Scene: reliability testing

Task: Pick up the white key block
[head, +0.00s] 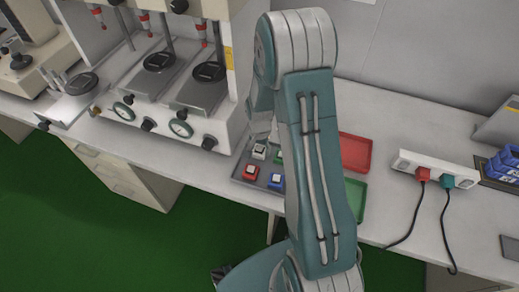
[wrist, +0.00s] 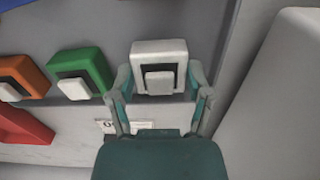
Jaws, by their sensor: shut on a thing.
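The white key block (wrist: 160,49) is in the upper middle of the wrist view, with a dark recess and a pale key on its face. My gripper (wrist: 160,76) has one finger on each side of it and is shut on it. The block is by the grey tray's wall; I cannot tell whether it is lifted.
Green (wrist: 86,69) and orange (wrist: 24,74) blocks sit left of the white one, with a red block (wrist: 24,127) nearer. In the head view, the grey tray (head: 243,177) also holds a blue block (head: 276,181). A red tray (head: 356,153) and a power strip (head: 433,166) stand to the right.

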